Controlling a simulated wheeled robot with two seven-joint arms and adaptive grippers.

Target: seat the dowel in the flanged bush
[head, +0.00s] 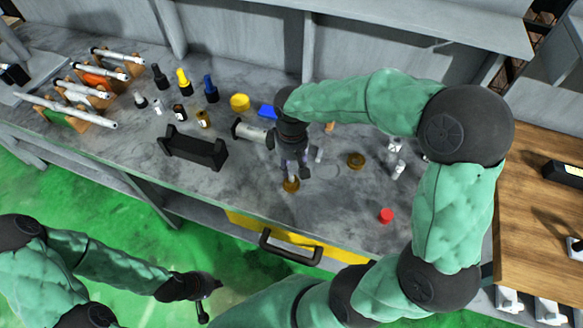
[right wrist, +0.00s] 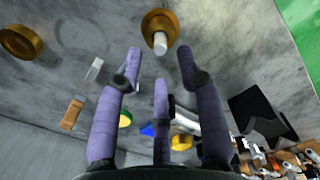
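A brass flanged bush (right wrist: 153,22) stands on the grey bench top, seen at the top middle of the right wrist view. It also shows just below the right gripper in the head view (head: 290,186). A pale dowel (right wrist: 160,44) stands in the bush with its end sticking out; how deep it sits I cannot tell. My right gripper (head: 293,172) is above the bench beside the bush. Its purple fingers (right wrist: 150,68) are spread, with nothing between them. My left gripper (head: 205,287) hangs over the green floor, away from the bench; its finger state is unclear.
A second brass round piece (head: 355,160) lies to the right, and a red cap (head: 386,215) near the front right. A black cradle (head: 193,150), bottles (head: 182,80) and a yellow disc (head: 239,102) stand left. The bench front around the bush is clear.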

